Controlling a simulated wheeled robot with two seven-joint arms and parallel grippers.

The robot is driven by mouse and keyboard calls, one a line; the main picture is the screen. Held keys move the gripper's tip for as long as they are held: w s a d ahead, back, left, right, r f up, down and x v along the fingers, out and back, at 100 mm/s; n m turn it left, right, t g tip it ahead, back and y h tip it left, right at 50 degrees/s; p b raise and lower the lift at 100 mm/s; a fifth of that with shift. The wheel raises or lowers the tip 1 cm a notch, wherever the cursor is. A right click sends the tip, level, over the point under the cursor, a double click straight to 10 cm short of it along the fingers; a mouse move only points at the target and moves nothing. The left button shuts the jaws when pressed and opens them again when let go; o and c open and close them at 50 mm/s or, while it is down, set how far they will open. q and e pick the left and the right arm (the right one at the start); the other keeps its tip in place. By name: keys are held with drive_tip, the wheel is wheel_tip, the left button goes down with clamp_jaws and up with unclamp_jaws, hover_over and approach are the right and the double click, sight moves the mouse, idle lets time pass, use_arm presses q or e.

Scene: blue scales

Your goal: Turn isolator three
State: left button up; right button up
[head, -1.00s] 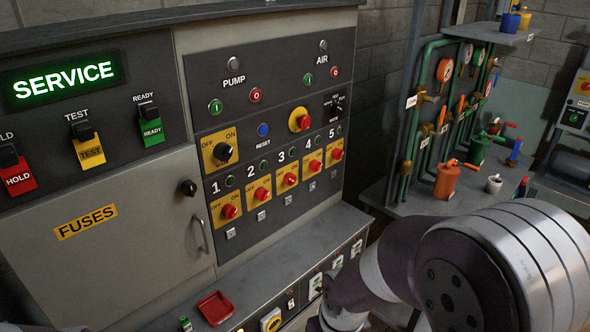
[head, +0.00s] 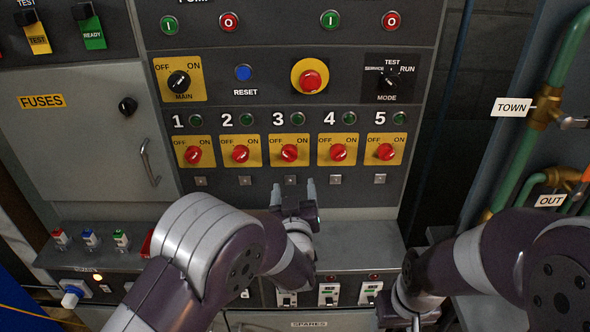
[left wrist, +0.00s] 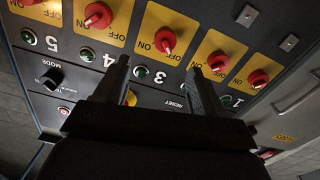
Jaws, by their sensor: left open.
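Isolator three is a red rotary knob (head: 289,153) on a yellow plate marked OFF and ON, under the number 3 in the middle of a row of similar knobs. It also shows in the left wrist view (left wrist: 165,40), where the panel appears upside down. My right gripper's fingers do not show.
Isolators two (head: 241,154) and four (head: 338,153) sit close on either side. Above are the main switch (head: 178,82), a red emergency button (head: 311,81) and the mode switch (head: 388,77). A grey ledge (head: 352,257) juts out below. Pipes and valves stand at the right.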

sight(289, 159)
use_arm(q)
drive_tip(key=w, duration=0.2)
drive_tip(key=w+a+p, duration=0.1)
drive_tip(key=w, duration=0.4)
drive_tip(key=shift+w+a+r, duration=0.1)
drive_tip(key=shift+a, duration=0.15)
drive_tip(key=w, duration=0.3)
drive_tip(key=w+p, duration=0.1)
drive_tip(key=shift+w+d, duration=0.15)
drive_tip(key=shift+d, duration=0.2)
drive_tip(key=shift+w+a, duration=0.1)
drive_tip(key=shift+a, duration=0.1)
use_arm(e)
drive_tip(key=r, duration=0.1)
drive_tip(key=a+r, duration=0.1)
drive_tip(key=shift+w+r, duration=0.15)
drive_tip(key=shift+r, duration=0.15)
use_arm(q)
drive_tip(key=c, duration=1.1)
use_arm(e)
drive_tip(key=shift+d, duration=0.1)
